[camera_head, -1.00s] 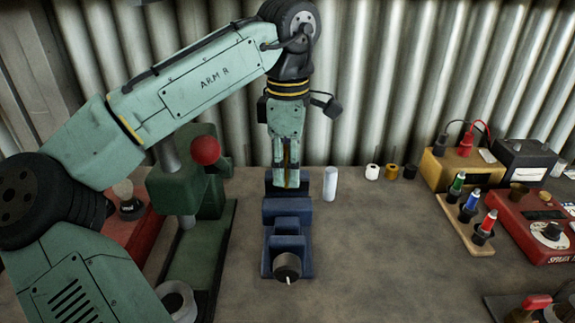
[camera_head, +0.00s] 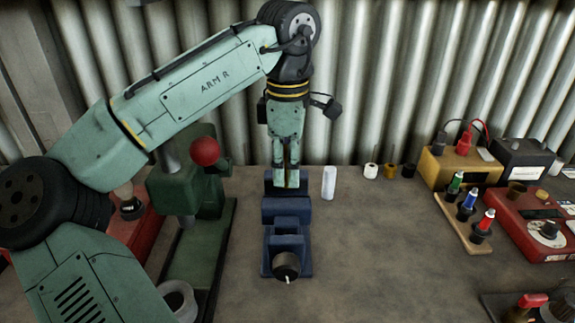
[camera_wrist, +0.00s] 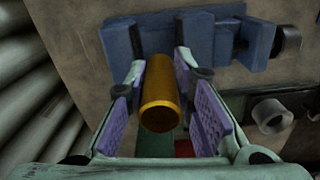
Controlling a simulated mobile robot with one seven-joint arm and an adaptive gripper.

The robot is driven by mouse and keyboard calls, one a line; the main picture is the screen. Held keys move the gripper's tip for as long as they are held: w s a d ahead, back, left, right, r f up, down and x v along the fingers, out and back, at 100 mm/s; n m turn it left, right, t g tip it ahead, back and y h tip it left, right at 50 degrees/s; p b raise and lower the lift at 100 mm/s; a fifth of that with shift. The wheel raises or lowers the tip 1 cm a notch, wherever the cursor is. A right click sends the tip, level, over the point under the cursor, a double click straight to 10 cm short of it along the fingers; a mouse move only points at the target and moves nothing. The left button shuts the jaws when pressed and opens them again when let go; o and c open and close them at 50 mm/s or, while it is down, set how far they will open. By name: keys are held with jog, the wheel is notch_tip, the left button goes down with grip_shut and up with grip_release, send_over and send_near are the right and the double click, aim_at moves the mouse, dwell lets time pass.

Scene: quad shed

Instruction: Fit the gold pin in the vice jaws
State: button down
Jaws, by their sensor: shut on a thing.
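The blue vice (camera_head: 290,252) stands on the bench in the middle of the head view, its dark round handle end toward the front. In the wrist view the vice (camera_wrist: 211,42) crosses the top, with a gap between its blue blocks. My gripper (camera_head: 287,183) points down at the rear part of the vice. The gold pin (camera_wrist: 160,98) sits between the purple finger pads of my gripper (camera_wrist: 160,68), which is shut on it. The pin's far end lies in front of the vice gap. I cannot tell whether it is inside the jaws.
A white cylinder (camera_head: 329,183) stands close right of the vice. A green press with a red knob (camera_head: 205,151) is close on the left. Small spools, a screwdriver rack (camera_head: 466,222) and a red box (camera_head: 524,222) are at right. The bench between is clear.

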jog(key=shift+s+f+b, duration=0.15)
jog(key=shift+f+b, duration=0.55)
jog(key=shift+f, duration=0.55)
dwell(0.5)
jog(key=c, duration=1.3)
grip_release()
jog(key=shift+o, duration=0.4)
jog(key=o, duration=0.5)
jog(key=shift+c, duration=0.2)
jog(key=shift+r, duration=0.15)
jog(key=shift+r+p, duration=2.25)
jog(key=shift+r, duration=1.2)
